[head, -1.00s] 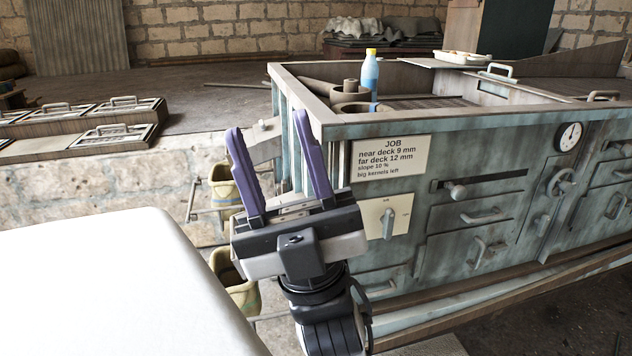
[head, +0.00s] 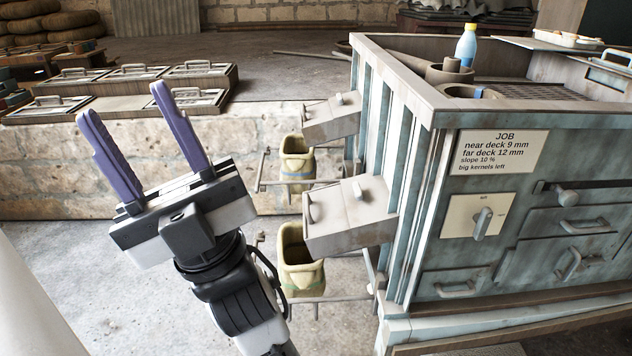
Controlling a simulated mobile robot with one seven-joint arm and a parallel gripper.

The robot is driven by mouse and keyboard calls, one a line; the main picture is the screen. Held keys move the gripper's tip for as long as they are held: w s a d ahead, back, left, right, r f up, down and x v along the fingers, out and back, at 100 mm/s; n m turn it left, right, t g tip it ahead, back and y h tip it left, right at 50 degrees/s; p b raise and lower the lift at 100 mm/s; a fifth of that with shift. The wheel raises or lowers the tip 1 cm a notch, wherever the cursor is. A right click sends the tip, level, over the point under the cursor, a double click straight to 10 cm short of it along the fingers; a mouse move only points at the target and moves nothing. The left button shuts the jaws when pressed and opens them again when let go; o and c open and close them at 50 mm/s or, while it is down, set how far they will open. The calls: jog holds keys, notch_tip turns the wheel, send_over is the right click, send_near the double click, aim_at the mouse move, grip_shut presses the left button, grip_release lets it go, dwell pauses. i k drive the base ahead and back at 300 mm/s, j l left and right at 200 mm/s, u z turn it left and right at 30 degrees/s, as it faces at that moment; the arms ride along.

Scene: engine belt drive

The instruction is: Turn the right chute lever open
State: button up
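Two grey chutes stick out from the left end of the blue-grey machine: a near chute (head: 345,222) and a far chute (head: 331,120). The near chute has a small upright handle (head: 309,206) at its outer end and a small peg (head: 357,190) on top. The far chute has a similar small peg (head: 340,99). I cannot tell which fitting is the lever, or which chute counts as the right one. My gripper (head: 119,100) is open and empty, its two purple fingers pointing up, left of both chutes and apart from them in the picture.
Yellowish buckets hang below the near chute (head: 298,262) and far chute (head: 297,158) on metal rails. The machine (head: 540,160) fills the right, with a dial plate (head: 476,215) and job sign. A stone ledge (head: 60,165) with lidded trays stands behind my gripper.

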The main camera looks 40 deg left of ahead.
aim_at(358, 194)
jog(key=u, duration=0.75)
